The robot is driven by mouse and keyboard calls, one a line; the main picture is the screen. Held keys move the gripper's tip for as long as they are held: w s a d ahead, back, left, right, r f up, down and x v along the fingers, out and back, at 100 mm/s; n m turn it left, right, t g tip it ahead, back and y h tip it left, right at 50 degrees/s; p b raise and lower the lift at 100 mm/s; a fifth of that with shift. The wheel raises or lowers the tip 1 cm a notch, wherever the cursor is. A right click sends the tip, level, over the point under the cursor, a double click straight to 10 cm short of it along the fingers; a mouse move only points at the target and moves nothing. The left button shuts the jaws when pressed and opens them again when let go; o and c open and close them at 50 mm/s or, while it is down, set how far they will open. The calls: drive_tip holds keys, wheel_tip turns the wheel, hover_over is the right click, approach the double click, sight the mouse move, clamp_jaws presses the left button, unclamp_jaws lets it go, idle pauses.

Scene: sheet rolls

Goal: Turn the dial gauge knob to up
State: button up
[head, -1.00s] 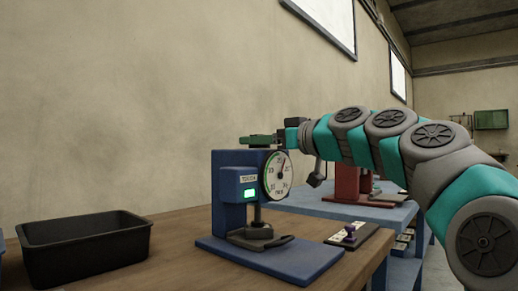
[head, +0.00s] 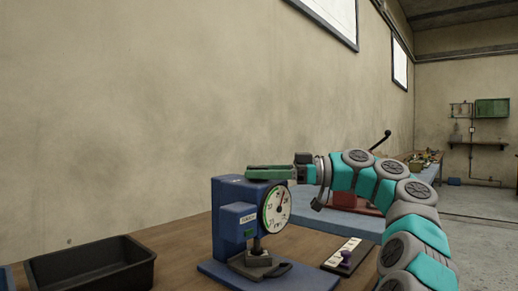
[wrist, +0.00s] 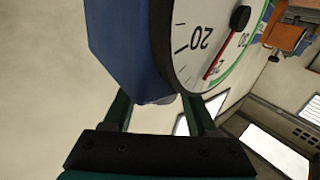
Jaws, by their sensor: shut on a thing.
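The dial gauge (head: 230,220) is a blue stand on the wooden bench, with a round white dial (head: 275,209) facing right in the head view. Its dial (wrist: 205,45) fills the upper middle of the wrist view, with a red needle and a black centre. My gripper (head: 268,172) reaches in from the right, its green fingers level at the top of the gauge.
A black open bin (head: 90,268) stands left of the gauge. A red device (head: 345,205) stands on a blue table behind my arm. The wall is behind.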

drive_tip(key=shift+r+n+g+p, duration=0.2)
drive_tip(key=shift+n+g+p, duration=0.6)
drive_tip(key=shift+g+p, duration=0.6)
drive_tip(key=o, duration=1.4)
drive_tip(key=shift+a+f, duration=0.1)
drive_tip(key=shift+f, duration=0.05)
drive_tip(key=shift+c, duration=0.2)
drive_tip(key=shift+d, duration=0.25)
drive_tip(key=shift+w+d, duration=0.25)
drive_tip(key=shift+d, duration=0.95)
drive_tip(key=shift+w+d, duration=0.25)
drive_tip(key=shift+d, duration=0.9)
drive_tip(key=shift+w+d+f, duration=0.1)
drive_tip(key=shift+w+d, duration=0.2)
drive_tip(key=shift+d, duration=0.55)
drive_tip(key=shift+s+d, duration=0.1)
drive_tip(key=shift+d, duration=0.3)
